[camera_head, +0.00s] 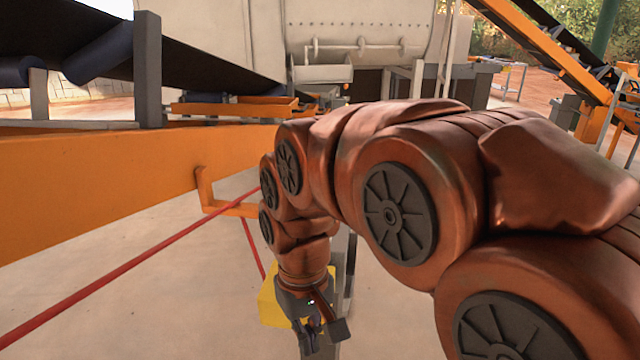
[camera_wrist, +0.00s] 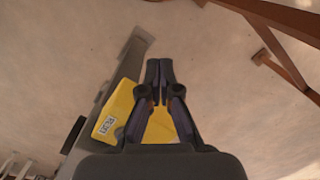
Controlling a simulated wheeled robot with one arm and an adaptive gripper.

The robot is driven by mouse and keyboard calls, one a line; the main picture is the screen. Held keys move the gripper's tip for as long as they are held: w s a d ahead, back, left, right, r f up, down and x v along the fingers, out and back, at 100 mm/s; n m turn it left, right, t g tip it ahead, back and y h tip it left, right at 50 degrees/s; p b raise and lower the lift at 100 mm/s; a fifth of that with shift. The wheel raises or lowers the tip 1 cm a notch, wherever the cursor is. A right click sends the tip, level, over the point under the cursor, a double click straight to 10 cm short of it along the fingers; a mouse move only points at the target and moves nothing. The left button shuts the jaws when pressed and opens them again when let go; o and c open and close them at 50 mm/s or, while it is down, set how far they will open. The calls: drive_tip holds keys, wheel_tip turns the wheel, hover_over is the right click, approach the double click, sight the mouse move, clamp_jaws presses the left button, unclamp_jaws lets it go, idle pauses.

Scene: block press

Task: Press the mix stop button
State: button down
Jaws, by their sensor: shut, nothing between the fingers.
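A yellow box (camera_head: 269,308) stands partly behind my gripper in the head view. The box also shows in the wrist view (camera_wrist: 118,105), with a small white label (camera_wrist: 109,124) on its left part. No button can be made out; my fingers cover the middle of the box. My gripper (camera_head: 316,338) points down in the head view, in front of the box. In the wrist view my gripper (camera_wrist: 160,64) has its fingertips together with nothing between them, reaching past the far edge of the box. I cannot tell whether it touches the box.
A grey post (camera_wrist: 130,58) runs behind the box. An orange beam (camera_head: 110,180) with a conveyor (camera_head: 190,62) above it fills the left. A red cord (camera_head: 130,262) stretches below the beam. Orange bars (camera_wrist: 275,50) are at the wrist view's upper right. Bare floor surrounds the box.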

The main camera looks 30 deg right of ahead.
drive_tip(key=w+d+r+m+t, duration=0.1)
drive_tip(key=w+d+r, duration=0.1)
drive_tip(key=w+r, duration=0.35)
drive_tip(key=w+d+r, duration=0.2)
drive_tip(key=w+d, duration=0.1)
drive_tip(key=w, duration=0.5)
drive_tip(key=w+d+r+m+t, duration=0.1)
drive_tip(key=w+d+r, duration=0.1)
drive_tip(key=w+d, duration=0.5)
drive_tip(key=w+d+r+m+t+h+p, duration=0.1)
drive_tip(key=w+d+r, duration=0.2)
drive_tip(key=w+d, duration=0.3)
drive_tip(key=w+d+r+m+t+p, duration=0.1)
drive_tip(key=w+d+r, duration=0.2)
drive_tip(key=w+d, duration=0.4)
drive_tip(key=shift+w+d, duration=0.35)
drive_tip(key=shift+w, duration=0.35)
drive_tip(key=shift+r, duration=0.1)
drive_tip(key=shift+b+x, duration=1.1)
drive_tip(key=shift+x, duration=3.5)
drive_tip(key=shift+d+f+p, duration=0.15)
drive_tip(key=shift+f+p, duration=0.4)
drive_tip(key=shift+f, duration=1.8)
